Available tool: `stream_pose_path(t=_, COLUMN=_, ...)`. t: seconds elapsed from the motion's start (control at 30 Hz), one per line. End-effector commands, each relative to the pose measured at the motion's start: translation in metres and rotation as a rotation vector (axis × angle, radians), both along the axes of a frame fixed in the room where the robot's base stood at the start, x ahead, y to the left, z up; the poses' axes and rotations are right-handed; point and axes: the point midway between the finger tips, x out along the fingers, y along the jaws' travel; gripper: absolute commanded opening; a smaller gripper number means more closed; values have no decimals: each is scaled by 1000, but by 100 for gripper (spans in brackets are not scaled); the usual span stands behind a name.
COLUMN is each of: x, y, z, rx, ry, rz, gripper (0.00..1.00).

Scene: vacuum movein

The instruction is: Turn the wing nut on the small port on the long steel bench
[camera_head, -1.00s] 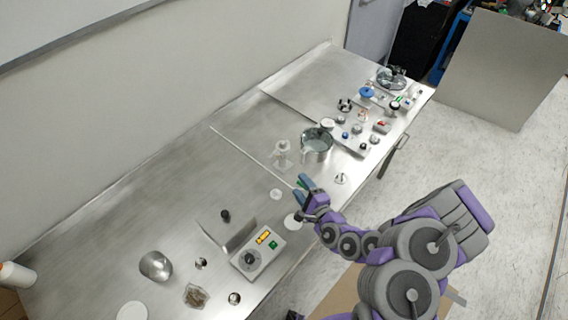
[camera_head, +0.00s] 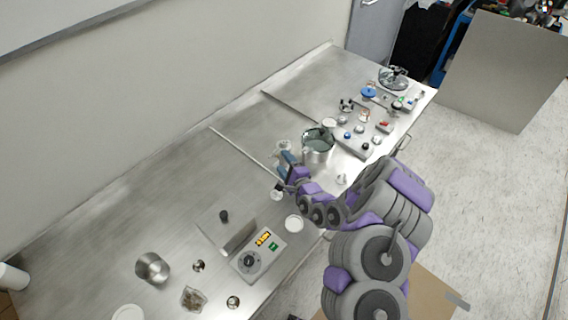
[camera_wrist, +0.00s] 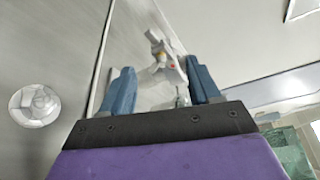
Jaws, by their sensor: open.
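The small port (camera_wrist: 162,58) is a pale grey metal fitting with a projecting piece at its top and a small red spot. It stands on the long steel bench (camera_head: 130,230). In the head view only the top of the port (camera_head: 284,146) shows, behind my gripper (camera_head: 285,168). I cannot clearly make out the wing nut. In the wrist view my gripper (camera_wrist: 162,78) is open, its two blue fingers on either side of the port's line of sight. The port appears beyond the fingertips, with no clear contact.
A large glass-topped steel vessel (camera_head: 318,145) stands close to the right of the port. A control box (camera_head: 258,254), a steel cup (camera_head: 152,268) and small fittings are nearer. A panel with several knobs (camera_head: 352,138) lies farther right. The bench's back left is clear.

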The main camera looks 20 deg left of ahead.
Motion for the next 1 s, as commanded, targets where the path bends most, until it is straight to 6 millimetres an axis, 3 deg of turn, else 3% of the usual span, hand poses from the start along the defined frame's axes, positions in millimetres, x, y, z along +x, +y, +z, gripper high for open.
stream_pose_path(t=0.4, x=5, y=5, z=0, rx=2, ry=0, rz=-2, gripper=62)
stream_pose_path(t=1.0, x=5, y=5, z=-1, rx=0, ry=2, rz=-1, gripper=5)
